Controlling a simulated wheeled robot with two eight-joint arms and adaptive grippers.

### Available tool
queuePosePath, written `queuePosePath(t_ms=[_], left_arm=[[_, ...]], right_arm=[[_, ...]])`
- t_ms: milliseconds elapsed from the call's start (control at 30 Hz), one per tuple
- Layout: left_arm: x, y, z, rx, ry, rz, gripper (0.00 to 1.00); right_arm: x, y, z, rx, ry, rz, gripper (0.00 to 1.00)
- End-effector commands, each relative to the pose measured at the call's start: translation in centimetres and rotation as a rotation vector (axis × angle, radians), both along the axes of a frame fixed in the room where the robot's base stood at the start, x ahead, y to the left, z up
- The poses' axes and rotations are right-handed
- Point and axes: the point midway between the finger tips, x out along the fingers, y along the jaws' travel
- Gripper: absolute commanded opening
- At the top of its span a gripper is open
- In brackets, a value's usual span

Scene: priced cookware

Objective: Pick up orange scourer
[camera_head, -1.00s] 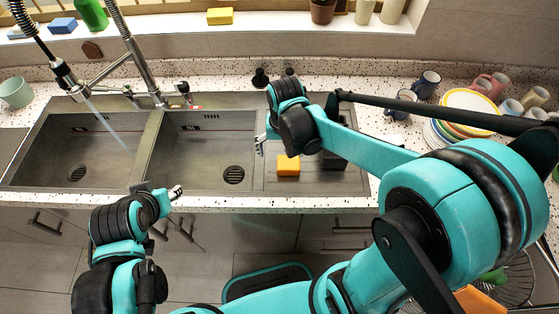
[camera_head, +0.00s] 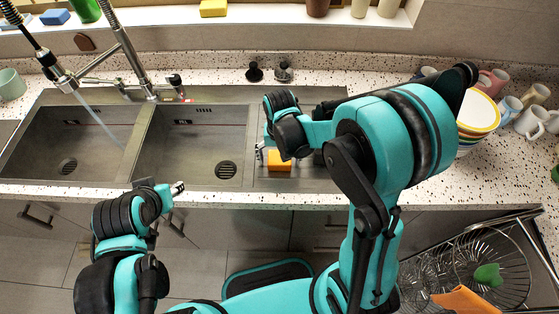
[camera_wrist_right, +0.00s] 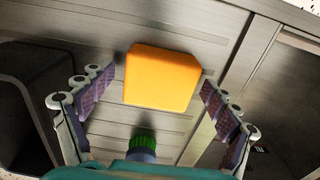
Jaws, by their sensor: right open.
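The orange scourer (camera_head: 280,163) lies on the ribbed metal drainboard (camera_head: 315,183) right of the two sinks. It is a plain block and shows whole in the right wrist view (camera_wrist_right: 160,78). My right gripper (camera_head: 263,154) is over the drainboard at the scourer. In the wrist view its two fingers (camera_wrist_right: 155,80) are spread, one on each side of the scourer, with gaps between. It holds nothing. My left gripper (camera_head: 175,188) is at the counter's front edge below the middle sink, far from the scourer; its opening is not clear.
A dark container (camera_wrist_right: 25,105) stands left in the wrist view, near one finger. A green-topped object (camera_wrist_right: 142,145) is close below the scourer there. The tap (camera_head: 134,60) runs at left.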

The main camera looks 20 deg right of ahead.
Motion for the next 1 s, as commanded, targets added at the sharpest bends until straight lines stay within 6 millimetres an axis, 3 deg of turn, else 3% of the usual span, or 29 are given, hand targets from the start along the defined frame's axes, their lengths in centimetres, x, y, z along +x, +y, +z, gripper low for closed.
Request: queuePosePath(t_ms=[67,233,267,667,833,1000], left_arm=[[0.0,0.0,0.0,0.0,0.0,0.0,0.42],[0.0,0.0,0.1,0.0,0.0,0.0,0.42],[0.0,0.0,0.1,0.0,0.0,0.0,0.42],[0.0,0.0,0.2,0.0,0.0,0.0,0.42],[0.0,0.0,0.9,0.0,0.0,0.0,0.42],[0.0,0.0,2.1,0.0,0.0,0.0,0.42]], right_arm=[[0.0,0.0,0.1,0.0,0.0,0.0,0.89],[0.0,0.0,0.1,0.0,0.0,0.0,0.47],[0.0,0.0,0.1,0.0,0.0,0.0,0.44],[0.0,0.0,0.4,0.0,0.0,0.0,0.44],[0.0,0.0,2.0,0.0,0.0,0.0,0.44],[-0.8,0.3,5.0,0.0,0.0,0.002,0.44]])
